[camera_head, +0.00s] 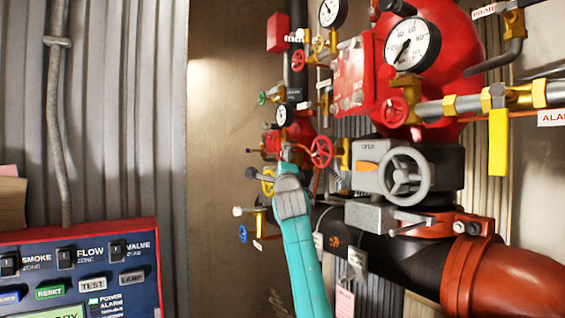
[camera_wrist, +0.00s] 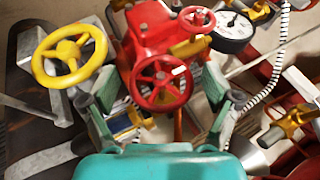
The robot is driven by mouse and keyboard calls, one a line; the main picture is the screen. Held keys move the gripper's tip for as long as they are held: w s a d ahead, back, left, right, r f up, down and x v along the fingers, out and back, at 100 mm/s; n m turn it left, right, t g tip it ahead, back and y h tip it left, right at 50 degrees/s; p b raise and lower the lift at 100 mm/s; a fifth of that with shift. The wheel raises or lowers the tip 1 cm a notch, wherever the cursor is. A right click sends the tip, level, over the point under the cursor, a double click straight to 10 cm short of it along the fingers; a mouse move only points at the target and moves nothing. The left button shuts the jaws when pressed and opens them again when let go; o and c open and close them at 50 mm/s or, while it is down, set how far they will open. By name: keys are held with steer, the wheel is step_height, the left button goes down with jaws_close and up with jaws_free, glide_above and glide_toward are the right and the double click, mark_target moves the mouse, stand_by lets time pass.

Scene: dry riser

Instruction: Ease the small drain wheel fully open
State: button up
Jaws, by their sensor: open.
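In the wrist view a small red handwheel (camera_wrist: 160,82) lies between the spread fingers of my gripper (camera_wrist: 160,92). It has a white mark on its upper right rim and sits in front of a red valve body. The fingers stand on either side of the wheel, with no clear contact. In the head view my gripper (camera_head: 288,160) is in front of the valve cluster, left of a red handwheel (camera_head: 321,151). No readable label shows which wheel is the drain wheel. My teal arm hides part of the piping behind it.
A yellow handwheel (camera_wrist: 70,52) is close to the left finger. A smaller red wheel (camera_wrist: 195,18) and a gauge (camera_wrist: 233,32) are above. A large grey handwheel (camera_head: 404,176) and black pipe are right of my arm. An alarm panel (camera_head: 80,265) stands lower left.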

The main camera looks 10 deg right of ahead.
steer(key=c, duration=1.1)
steer(key=shift+c, duration=0.2)
steer(key=shift+g, duration=0.3)
steer(key=shift+r+n+g+y, duration=0.15)
steer(key=shift+n+g+y, duration=0.35)
steer(key=shift+n+g, duration=0.25)
steer(key=n+g, duration=0.2)
steer(key=g, duration=0.2)
steer(key=n+g, duration=0.1)
steer(key=g, duration=0.4)
steer(key=shift+n+g, duration=0.35)
steer(key=shift+g, duration=0.4)
